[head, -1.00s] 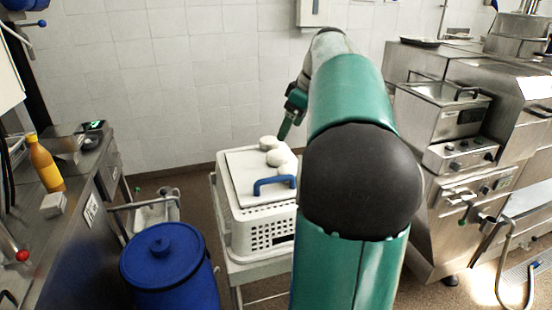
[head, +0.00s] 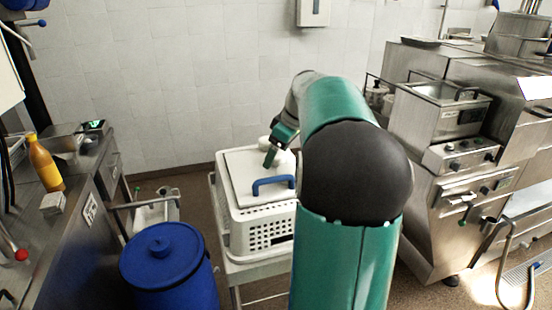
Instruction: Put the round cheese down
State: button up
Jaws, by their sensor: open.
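Round white cheeses (head: 281,157) sit on the white board (head: 243,178) that lies over the white perforated basket (head: 263,233). Part of another pale round shape shows behind my gripper near the board's back edge. My gripper (head: 270,160) is over the board, next to the cheeses, and its green finger points down. The jaws are open. The gripper hides part of the cheeses, so I cannot tell whether it touches one. My arm covers the right side of the basket.
A blue handle (head: 273,185) lies at the board's front. The basket stands on a grey cart (head: 233,272). A blue lidded barrel (head: 168,268) is in front left. A steel counter with a yellow bottle (head: 45,163) is left; steel fryers (head: 445,120) stand right.

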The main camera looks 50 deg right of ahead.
aim_at(279, 154)
jog(key=c, duration=1.2)
jog(key=shift+r, duration=0.1)
jog(key=shift+r, duration=0.2)
jog(key=r, duration=0.3)
jog(key=shift+s+r, duration=0.1)
jog(key=shift+s, duration=0.1)
jog(key=s+a+r, duration=0.4)
jog(key=s+r, duration=0.5)
jog(key=s, duration=0.4)
